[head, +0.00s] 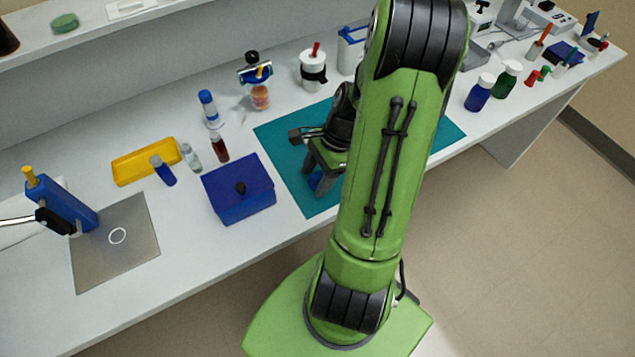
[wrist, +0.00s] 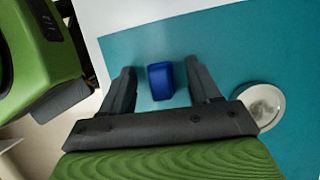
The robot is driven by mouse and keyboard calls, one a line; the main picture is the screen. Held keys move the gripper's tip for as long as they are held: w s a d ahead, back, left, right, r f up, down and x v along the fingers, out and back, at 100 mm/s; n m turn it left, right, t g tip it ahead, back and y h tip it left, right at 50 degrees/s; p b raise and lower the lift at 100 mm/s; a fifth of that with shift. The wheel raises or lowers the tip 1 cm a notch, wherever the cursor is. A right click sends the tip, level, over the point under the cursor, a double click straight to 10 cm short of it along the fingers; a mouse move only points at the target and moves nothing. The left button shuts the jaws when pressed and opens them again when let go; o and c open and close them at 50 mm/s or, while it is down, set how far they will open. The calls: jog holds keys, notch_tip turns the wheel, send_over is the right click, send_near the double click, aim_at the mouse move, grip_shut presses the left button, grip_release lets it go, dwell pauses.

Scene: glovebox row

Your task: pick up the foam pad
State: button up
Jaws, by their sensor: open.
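A small blue block, which looks like the foam pad (wrist: 160,82), lies on the teal mat (wrist: 130,50) near the mat's edge. In the wrist view my gripper (wrist: 161,70) is open, with one finger on each side of the block and a gap visible on both sides. My arm hides much of the mat there. I cannot tell the exact height of the fingertips above the mat.
A round white dish (wrist: 264,103) stands on the mat just right of my gripper in the wrist view. Several bottles and a yellow tray (head: 145,161) are further left.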

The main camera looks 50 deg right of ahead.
aim_at(316, 176)
jog(key=shift+a+f, duration=0.1)
jog(key=shift+f, duration=0.2)
jog(key=shift+r, duration=0.1)
jog(key=shift+c, duration=0.2)
jog(key=c, duration=1.1)
notch_tip(316, 176, up, 10)
jog(key=p, duration=0.4)
